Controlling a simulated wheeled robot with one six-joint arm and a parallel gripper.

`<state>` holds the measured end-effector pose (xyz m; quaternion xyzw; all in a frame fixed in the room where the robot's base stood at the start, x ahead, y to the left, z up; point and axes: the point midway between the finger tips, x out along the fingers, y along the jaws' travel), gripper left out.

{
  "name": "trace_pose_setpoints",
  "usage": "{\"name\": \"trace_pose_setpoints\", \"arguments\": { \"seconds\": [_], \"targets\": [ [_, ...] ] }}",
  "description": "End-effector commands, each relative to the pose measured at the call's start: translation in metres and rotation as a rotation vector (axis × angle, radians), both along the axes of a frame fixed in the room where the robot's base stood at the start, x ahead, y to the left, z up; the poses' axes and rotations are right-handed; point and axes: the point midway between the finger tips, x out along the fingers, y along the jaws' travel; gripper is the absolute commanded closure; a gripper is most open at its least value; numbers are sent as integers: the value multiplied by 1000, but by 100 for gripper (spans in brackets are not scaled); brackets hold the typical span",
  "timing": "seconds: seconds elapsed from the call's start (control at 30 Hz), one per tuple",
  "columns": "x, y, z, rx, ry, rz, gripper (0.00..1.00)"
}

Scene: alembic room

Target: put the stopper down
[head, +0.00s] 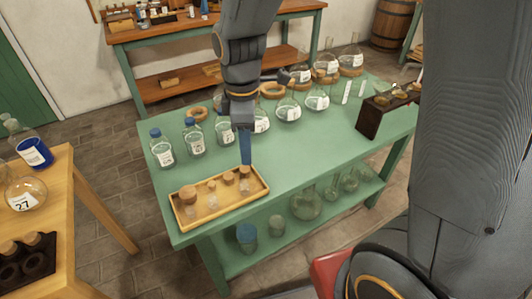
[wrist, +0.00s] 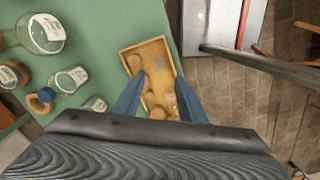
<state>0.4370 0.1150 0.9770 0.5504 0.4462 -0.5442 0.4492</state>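A wooden tray (head: 222,206) lies at the near-left corner of the green table. Several stoppers with brown cork-like tops stand in it, among them a left one (head: 188,194), a middle one (head: 228,178) and a right one (head: 245,172). Their lower parts look pale or glassy. My gripper (head: 246,162) points down just above the right end of the tray. In the wrist view my gripper's blue fingers (wrist: 160,78) are spread apart over the tray (wrist: 128,54). I see no stopper clamped between them. Whether a fingertip touches a stopper cannot be told.
Blue-capped bottles (head: 162,150) stand behind the tray, with round flasks (head: 288,110) farther right. A dark wooden rack (head: 385,115) is at the table's right end. The green table top (head: 310,160) is clear right of the tray. A shelf below holds glassware.

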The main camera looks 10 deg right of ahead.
Motion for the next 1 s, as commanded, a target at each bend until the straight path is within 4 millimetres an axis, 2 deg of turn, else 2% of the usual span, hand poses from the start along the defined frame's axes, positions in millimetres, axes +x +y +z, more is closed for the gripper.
{"name": "trace_pose_setpoints", "arguments": {
  "seconds": [0.3,0.4,0.5,0.67,1.0],
  "targets": [
    [-40,-80,0,39,-52,-878,62],
    [-53,-97,-1,54,-64,-1110,62],
    [-62,-108,-2,67,-73,-1268,62],
    [-67,-115,-3,76,-76,-1369,62],
    [-67,-114,-3,76,-76,-1370,62]
  ]
}}
